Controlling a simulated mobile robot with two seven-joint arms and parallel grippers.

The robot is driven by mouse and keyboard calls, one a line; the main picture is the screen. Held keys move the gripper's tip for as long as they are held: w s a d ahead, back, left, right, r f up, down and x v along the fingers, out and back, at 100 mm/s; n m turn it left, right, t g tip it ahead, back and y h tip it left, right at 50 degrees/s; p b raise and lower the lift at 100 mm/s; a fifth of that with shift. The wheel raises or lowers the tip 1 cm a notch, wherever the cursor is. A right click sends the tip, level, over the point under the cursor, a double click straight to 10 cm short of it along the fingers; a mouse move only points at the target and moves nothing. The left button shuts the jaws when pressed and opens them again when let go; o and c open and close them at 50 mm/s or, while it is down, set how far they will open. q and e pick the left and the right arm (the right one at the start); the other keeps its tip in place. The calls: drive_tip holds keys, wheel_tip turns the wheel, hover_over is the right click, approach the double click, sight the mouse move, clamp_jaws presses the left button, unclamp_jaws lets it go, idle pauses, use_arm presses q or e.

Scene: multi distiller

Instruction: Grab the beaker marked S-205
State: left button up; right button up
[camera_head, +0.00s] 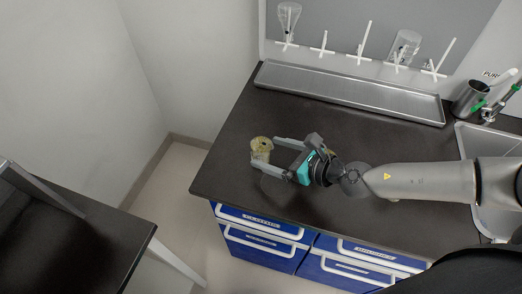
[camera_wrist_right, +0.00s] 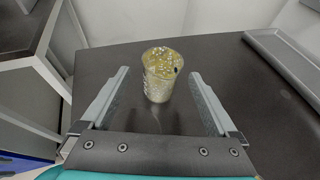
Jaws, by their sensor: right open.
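A small beaker (camera_head: 261,149) with yellowish contents stands upright on the dark countertop (camera_head: 225,170), near its left end. It also shows in the right wrist view (camera_wrist_right: 161,75), with light markings on its side; I cannot read a label. My right gripper (camera_head: 264,155) is open, coming in from the right. In the right wrist view the two fingers (camera_wrist_right: 158,88) are spread to either side of the line to the beaker. The beaker is just ahead of the fingertips, and the fingers do not appear to touch it. My left gripper is not in view.
A long metal tray (camera_head: 350,92) lies along the back of the counter. A drying rack with pegs and glassware (camera_head: 289,18) hangs above it. A metal cup (camera_head: 469,98) and the sink (camera_head: 482,140) are at the right. The counter around the beaker is clear.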

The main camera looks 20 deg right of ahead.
drive_tip(key=x, duration=0.2)
drive_tip(key=shift+w+a+f, duration=0.15)
drive_tip(key=shift+w+a, duration=0.05)
drive_tip(key=shift+w, duration=0.1)
drive_tip(key=shift+f+b+x, duration=0.25)
drive_tip(key=shift+b+x, duration=0.1)
drive_tip(key=shift+x, duration=1)
drive_tip(key=shift+f+b+x, duration=0.2)
drive_tip(key=shift+b+x, duration=0.15)
drive_tip(key=shift+x, duration=0.95)
drive_tip(key=shift+s+d, duration=0.15)
drive_tip(key=c, duration=1.5)
